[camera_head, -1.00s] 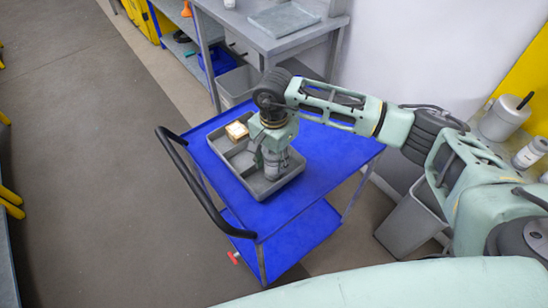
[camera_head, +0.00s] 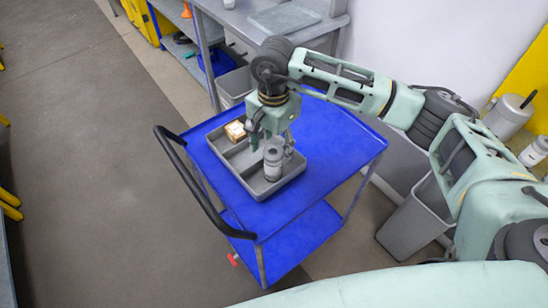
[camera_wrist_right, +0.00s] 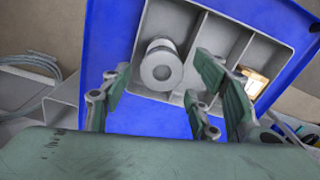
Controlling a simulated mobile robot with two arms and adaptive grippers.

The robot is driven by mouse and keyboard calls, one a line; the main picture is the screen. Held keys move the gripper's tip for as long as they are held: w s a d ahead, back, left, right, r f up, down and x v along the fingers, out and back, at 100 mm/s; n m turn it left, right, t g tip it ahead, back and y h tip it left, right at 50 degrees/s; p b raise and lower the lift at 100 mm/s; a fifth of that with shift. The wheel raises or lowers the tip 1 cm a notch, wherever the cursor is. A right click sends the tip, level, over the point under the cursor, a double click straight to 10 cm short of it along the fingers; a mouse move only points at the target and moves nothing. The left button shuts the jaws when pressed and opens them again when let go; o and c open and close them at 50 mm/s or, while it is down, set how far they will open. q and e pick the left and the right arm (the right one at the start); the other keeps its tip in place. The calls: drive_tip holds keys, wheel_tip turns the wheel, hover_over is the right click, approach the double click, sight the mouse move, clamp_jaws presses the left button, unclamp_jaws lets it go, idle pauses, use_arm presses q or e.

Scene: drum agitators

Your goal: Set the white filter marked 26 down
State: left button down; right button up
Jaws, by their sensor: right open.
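The white filter (camera_head: 273,163), a pale grey-white cylinder, stands upright in the near-right compartment of the grey divided tray (camera_head: 270,193). Its marking is not readable. In the right wrist view the filter (camera_wrist_right: 161,68) shows end-on, with a dark central hole, inside the end compartment. My right gripper (camera_head: 271,140) is open above and just behind the filter, with nothing between its fingers. In the wrist view its fingers (camera_wrist_right: 168,85) stand apart on both sides, clear of the filter. My left gripper is not in view.
A small tan box (camera_head: 235,131) sits in another tray compartment. The tray rests on a blue cart (camera_head: 337,146) with a black handle (camera_head: 190,185); the cart top right of the tray is clear. A grey bin (camera_head: 412,218) stands to the right, a workbench (camera_head: 275,42) behind.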

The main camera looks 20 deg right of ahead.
wheel_tip(320, 180, up, 6)
drive_tip(key=shift+r+b, duration=0.1)
drive_tip(key=shift+b, duration=0.5)
